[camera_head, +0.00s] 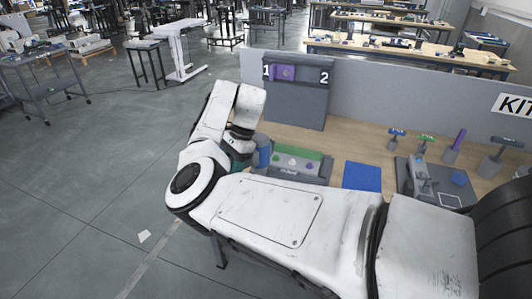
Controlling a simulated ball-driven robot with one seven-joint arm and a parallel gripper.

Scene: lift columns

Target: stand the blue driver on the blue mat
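A small T-shaped tool with a blue top (397,132), which looks like the blue driver, stands upright on the right part of the table, behind the grey fixture. The blue mat (361,176) lies flat on the table in the middle, and its visible part is bare. My arm bends up and over at the left, with its wrist near the table's left end. The fingers of my gripper are hidden behind my own arm, so what they hold does not show. The wrist is left of the mat and far from the blue-topped tool.
A green-topped tool (427,139), a purple rod (458,139) and a grey T-shaped tool (507,143) stand near the blue one. A grey tray (318,178) and a blue cylinder (262,150) are left of the mat. A grey fixture (418,178) is right. A panel (297,104) stands behind.

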